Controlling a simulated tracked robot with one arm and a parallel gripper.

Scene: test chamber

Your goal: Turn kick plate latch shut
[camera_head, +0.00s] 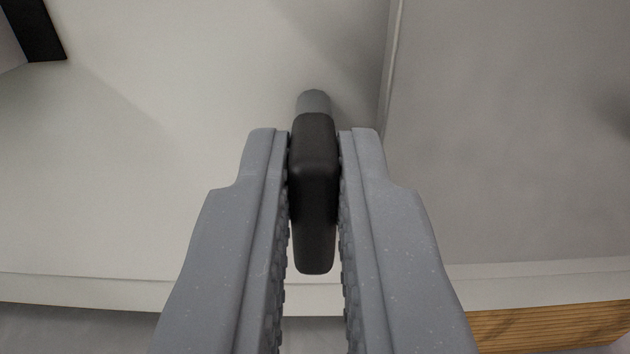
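The kick plate latch has a black handle (314,190) with rounded edges. It sits on a short grey round stem (314,101) that comes out of a pale panel (190,130). The handle's long side runs up and down in the picture, with its narrower end at the bottom. My gripper (314,140) has one grey finger on each side of the handle. Both ribbed inner pads appear to touch its sides, so the gripper looks shut on it. The pads hide part of the handle's flanks.
A vertical seam (388,75) right of the latch divides the pale panel from a greyer panel (510,140). A pale ledge (80,290) runs along the bottom. A wooden slatted piece (550,325) is at lower right. A black strip (32,30) is at upper left.

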